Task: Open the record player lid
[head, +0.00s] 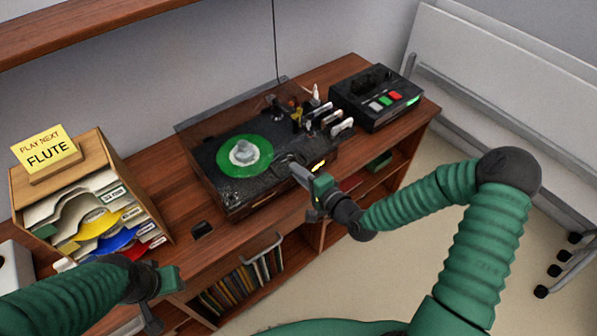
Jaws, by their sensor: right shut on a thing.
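The record player (225,198) is a dark box on the wooden cabinet, with a green record (228,166) with a pale centre on it. Its lid appears clear and is hard to make out, so I cannot tell its angle. A thin grey strip (205,117) runs along the back. My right gripper (298,174) is at the player's front right edge, shut on what looks like the lid's front edge; its fingers hide the exact contact. My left gripper (162,298) is low at the left, apart from the player, with its fingers apart and empty.
A black device with coloured buttons (375,98) stands right of the player. A wooden sorter (95,157) with folders and a yellow "Play next flute" sign (46,148) stands left. A shelf (75,28) hangs above. Records (240,280) fill the cabinet below.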

